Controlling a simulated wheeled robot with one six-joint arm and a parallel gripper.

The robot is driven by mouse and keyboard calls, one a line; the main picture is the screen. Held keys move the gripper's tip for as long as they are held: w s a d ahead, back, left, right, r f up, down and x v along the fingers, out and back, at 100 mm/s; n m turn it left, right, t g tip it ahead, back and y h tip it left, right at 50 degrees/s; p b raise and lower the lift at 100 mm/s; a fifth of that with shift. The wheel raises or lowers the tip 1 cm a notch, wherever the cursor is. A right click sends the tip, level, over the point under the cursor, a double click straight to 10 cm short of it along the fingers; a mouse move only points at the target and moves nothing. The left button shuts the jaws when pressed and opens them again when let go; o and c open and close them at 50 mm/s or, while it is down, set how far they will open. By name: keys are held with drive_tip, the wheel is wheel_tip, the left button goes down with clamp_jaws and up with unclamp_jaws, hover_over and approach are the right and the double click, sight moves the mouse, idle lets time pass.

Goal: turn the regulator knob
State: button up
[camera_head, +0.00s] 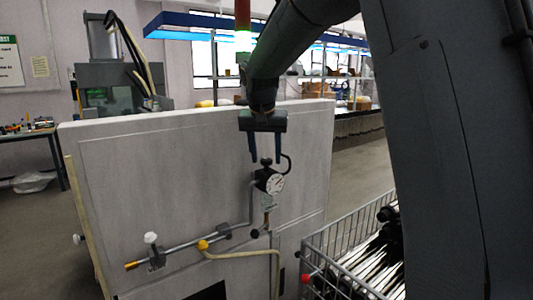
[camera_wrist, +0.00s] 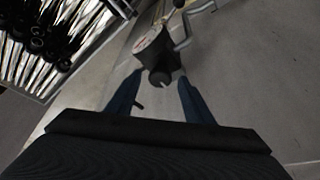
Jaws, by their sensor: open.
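The regulator (camera_head: 268,185) is mounted on the pale upright panel, with a round white gauge (camera_head: 276,184) on its front. Its small black knob (camera_head: 266,162) is at the top. In the wrist view the dark knob (camera_wrist: 161,78) shows between the fingertips, with a gap on both sides. My gripper (camera_head: 266,161) is open and empty, fingers pointing down over the regulator. In the wrist view my gripper (camera_wrist: 160,76) has its blue fingers spread. I cannot tell exactly how deep the knob is between them.
A pipe with a white-capped valve (camera_head: 151,240) runs along the panel (camera_head: 150,180) below left. A yellow-ended hose (camera_head: 235,255) hangs below. A wire basket (camera_head: 345,245) of dark and shiny tubes stands at lower right. A thin dark hose curves beside the knob.

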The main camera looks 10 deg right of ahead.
drive_tip(key=shift+f, duration=0.15)
drive_tip(key=c, duration=1)
drive_tip(key=shift+d+n, duration=0.1)
drive_tip(key=shift+n, duration=0.2)
drive_tip(key=n+y+p, duration=0.1)
drive_tip(key=n, duration=0.1)
drive_tip(key=shift+d+n, duration=0.1)
drive_tip(key=shift+n, duration=0.2)
drive_tip(key=shift+n+y, duration=0.6)
drive_tip(key=shift+n, duration=0.6)
drive_tip(key=shift+w, duration=0.1)
